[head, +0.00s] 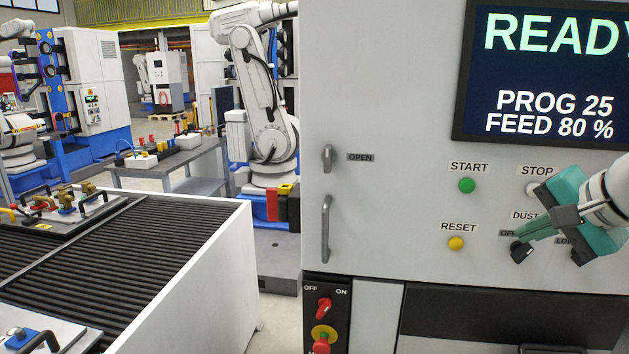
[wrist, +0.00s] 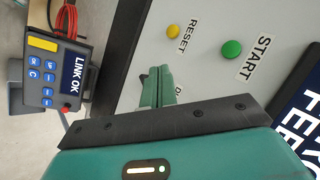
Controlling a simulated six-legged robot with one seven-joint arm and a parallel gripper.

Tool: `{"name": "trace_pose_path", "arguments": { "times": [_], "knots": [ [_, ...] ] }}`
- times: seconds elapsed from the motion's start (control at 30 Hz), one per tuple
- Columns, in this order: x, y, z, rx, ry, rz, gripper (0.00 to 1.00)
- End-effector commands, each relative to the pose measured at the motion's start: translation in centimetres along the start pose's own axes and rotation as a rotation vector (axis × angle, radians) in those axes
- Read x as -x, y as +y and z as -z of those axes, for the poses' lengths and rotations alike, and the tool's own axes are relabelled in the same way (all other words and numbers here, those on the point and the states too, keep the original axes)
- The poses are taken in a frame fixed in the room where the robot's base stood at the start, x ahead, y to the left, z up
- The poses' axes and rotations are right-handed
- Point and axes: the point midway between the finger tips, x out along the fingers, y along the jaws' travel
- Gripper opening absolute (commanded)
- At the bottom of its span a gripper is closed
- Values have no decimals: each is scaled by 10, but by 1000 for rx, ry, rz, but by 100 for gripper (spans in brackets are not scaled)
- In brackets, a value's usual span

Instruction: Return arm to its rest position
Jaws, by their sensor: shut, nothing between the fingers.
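My gripper (head: 522,245) is teal with dark parts and reaches in from the right in front of the grey machine panel (head: 400,90). Its fingers are together, with nothing seen between them. The tips are over the area of the DUST label (head: 524,215), right of the yellow RESET button (head: 456,243) and below the green START button (head: 467,185). In the wrist view the closed fingers (wrist: 158,82) point toward the panel, below the RESET button (wrist: 172,31) and START button (wrist: 231,48). I cannot tell whether the tips touch the panel. The gripper partly hides the controls there.
The screen (head: 555,75) reads READY, PROG 25, FEED 80 %. A door handle (head: 326,228) and a red switch (head: 324,308) project from the machine. A roller conveyor (head: 150,240) stands at left. The wrist view shows a keypad device (wrist: 58,72) reading LINK OK.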

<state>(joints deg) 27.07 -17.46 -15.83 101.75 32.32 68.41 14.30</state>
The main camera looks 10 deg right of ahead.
Motion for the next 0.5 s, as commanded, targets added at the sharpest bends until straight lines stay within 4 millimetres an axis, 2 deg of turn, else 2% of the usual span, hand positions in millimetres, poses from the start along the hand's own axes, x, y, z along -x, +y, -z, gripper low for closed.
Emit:
{"name": "trace_pose_path", "arguments": {
  "times": [0.03,0.17,0.3,0.4,0.5],
  "knots": [
    [-15,0,-30,77,-34,-23,0],
    [-54,14,-112,331,-105,-106,0],
    [-85,46,-195,658,-159,-186,0],
    [-100,74,-241,882,-178,-229,0],
    [-109,96,-266,1035,-186,-254,0]
  ]
}}
